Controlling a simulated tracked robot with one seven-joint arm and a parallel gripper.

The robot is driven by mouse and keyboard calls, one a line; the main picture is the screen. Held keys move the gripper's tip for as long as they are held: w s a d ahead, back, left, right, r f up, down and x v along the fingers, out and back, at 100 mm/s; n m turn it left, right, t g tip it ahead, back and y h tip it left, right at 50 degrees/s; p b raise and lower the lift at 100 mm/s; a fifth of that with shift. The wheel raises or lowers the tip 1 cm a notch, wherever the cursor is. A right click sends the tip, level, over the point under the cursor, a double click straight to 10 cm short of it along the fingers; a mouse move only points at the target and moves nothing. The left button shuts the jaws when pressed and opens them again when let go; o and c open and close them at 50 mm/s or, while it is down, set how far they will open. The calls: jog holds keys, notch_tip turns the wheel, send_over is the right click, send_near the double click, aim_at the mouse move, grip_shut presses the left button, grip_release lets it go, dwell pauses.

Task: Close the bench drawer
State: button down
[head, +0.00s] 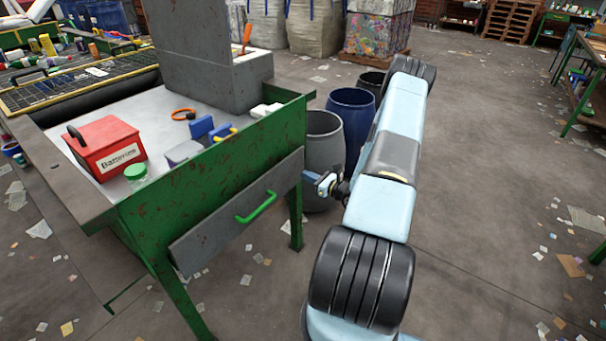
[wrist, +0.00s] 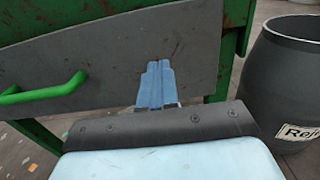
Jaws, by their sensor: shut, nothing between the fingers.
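The bench drawer shows as a grey front panel (head: 222,222) on the near side of the green bench (head: 205,170). It has a green bar handle (head: 256,207). How far the drawer stands out from the bench is hard to tell. My gripper (head: 311,177) is at the right end of the panel, to the right of the handle, pointing toward the panel. In the wrist view my gripper (wrist: 158,66) has its blue fingers together and empty, in front of the grey panel (wrist: 120,58). The green handle (wrist: 45,91) is at the left there. I cannot tell whether the fingertips touch the panel.
A red battery box (head: 105,147), a green-lidded jar (head: 136,177) and small items lie on the bench top. A grey barrel (head: 322,150) and a blue barrel (head: 352,115) stand beyond my gripper. The floor at the right is mostly clear, with scattered scraps.

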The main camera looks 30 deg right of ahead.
jog(key=v, duration=0.8)
jog(key=c, duration=1.7)
grip_release()
jog(key=shift+s+d, duration=0.1)
jog(key=shift+s, duration=0.15)
jog(key=shift+c, duration=0.2)
jog(key=o, duration=0.3)
jog(key=shift+a+m+y, duration=0.3)
jog(key=shift+a+y, duration=0.1)
jog(key=shift+a, duration=0.1)
jog(key=o, duration=0.4)
jog(key=a+m+g+y, duration=0.1)
jog(key=a, duration=0.1)
jog(key=a+m+g+y, duration=0.2)
jog(key=shift+w+a+y, duration=0.15)
jog(key=shift+a+y, duration=0.15)
jog(key=shift+c, duration=0.2)
jog(key=m+g+y, duration=0.4)
jog(key=m+g, duration=0.3)
jog(key=g, duration=0.1)
send_near(261, 208)
jog(key=shift+t, duration=0.3)
jog(key=x, duration=0.6)
jog(key=f+x, duration=0.1)
jog(key=x, duration=0.3)
jog(key=shift+w+d, duration=0.15)
jog(key=shift+w, duration=0.1)
grip_shut()
